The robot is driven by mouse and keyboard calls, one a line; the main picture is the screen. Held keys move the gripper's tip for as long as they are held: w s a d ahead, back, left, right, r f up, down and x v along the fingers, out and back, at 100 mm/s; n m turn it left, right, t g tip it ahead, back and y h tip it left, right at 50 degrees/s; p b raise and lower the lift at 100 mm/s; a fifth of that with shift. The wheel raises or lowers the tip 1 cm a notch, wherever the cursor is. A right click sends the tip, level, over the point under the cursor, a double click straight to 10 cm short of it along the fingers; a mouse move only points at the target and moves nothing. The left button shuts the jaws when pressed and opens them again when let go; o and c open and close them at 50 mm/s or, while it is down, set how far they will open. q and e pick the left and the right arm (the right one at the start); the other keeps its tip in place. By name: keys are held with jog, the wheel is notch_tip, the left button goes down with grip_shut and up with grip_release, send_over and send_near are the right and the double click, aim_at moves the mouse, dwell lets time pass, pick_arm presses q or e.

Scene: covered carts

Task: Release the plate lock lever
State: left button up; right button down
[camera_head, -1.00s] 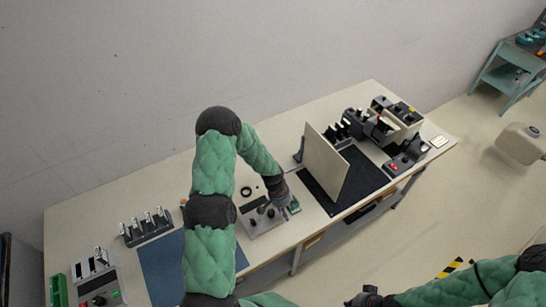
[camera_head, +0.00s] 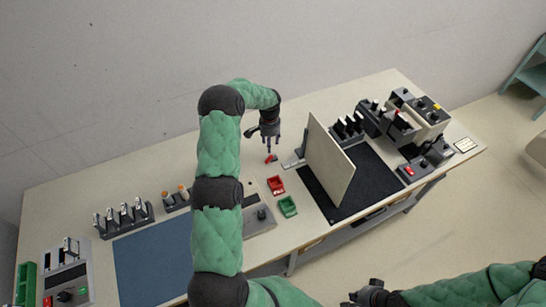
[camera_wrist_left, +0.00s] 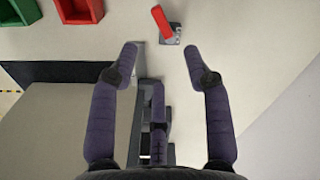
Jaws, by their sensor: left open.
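A small red lever (camera_head: 271,158) stands on the table left of the upright beige plate (camera_head: 330,170). In the left wrist view the red lever (camera_wrist_left: 161,20) sits tilted on a small grey base (camera_wrist_left: 172,36). My left gripper (camera_head: 269,147) is above the lever, pointing down. In the left wrist view its open fingers (camera_wrist_left: 162,52) have nothing between them; the lever shows beyond the tips, apart from them. My right gripper (camera_head: 366,297) is at the bottom edge, off the table; its fingers are too small to read.
Red (camera_head: 276,185) and green (camera_head: 288,206) trays lie near a control box (camera_head: 262,216). The plate stands on a black mat (camera_head: 375,180), with dark devices (camera_head: 405,120) at right. A blue mat (camera_head: 160,265) is at left. Table around the lever is mostly clear.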

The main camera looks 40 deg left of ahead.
aim_at(270, 159)
pick_arm(q)
notch_tip(270, 159, down, 10)
jog(key=shift+s+f+p, duration=0.1)
jog(key=shift+s+p, duration=0.05)
jog(key=shift+p, duration=0.55)
jog(key=shift+c, duration=0.3)
